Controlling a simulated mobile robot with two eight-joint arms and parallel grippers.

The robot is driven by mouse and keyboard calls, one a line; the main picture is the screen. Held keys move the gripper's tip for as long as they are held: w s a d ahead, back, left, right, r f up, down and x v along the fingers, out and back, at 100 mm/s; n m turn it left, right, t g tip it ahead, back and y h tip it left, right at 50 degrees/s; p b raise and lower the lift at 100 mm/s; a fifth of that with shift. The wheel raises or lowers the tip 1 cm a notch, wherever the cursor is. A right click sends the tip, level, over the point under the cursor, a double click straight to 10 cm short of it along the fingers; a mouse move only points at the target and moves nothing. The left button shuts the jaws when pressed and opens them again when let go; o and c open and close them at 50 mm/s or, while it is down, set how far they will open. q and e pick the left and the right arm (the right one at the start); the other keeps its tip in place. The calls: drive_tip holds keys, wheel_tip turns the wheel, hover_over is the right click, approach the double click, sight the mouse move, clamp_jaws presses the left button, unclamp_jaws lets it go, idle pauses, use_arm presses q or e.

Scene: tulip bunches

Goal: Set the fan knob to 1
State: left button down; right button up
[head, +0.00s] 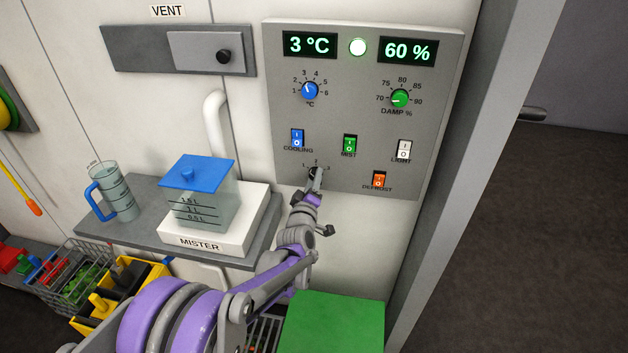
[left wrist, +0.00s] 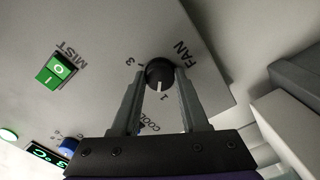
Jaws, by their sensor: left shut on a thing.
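The black fan knob (left wrist: 160,73) sits on the grey control panel (head: 380,27), near its lower left edge. It carries a white pointer line and has a 1, 2, 3 scale around it. In the left wrist view the pointer is toward the printed 1. My left gripper (left wrist: 158,88) is shut on the knob, one finger on each side; the left finger hides part of the scale. In the head view my left gripper (head: 315,179) reaches up to the knob and covers most of it. My right gripper is not in view.
Close above are the blue cooling switch (head: 297,138), green mist switch (head: 349,143) and white light switch (head: 404,149). The orange defrost switch (head: 379,180) is to the right. A mister (head: 228,220) stands on the shelf at left; a green box (head: 335,322) is below.

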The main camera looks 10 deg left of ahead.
use_arm(q)
drive_tip(key=shift+n, duration=1.2)
drive_tip(key=shift+c, duration=2.1)
unclamp_jaws()
drive_tip(key=shift+s, duration=0.1)
drive_tip(key=s, duration=1)
drive_tip(key=shift+s+b, duration=0.3)
drive_tip(key=shift+b, duration=0.15)
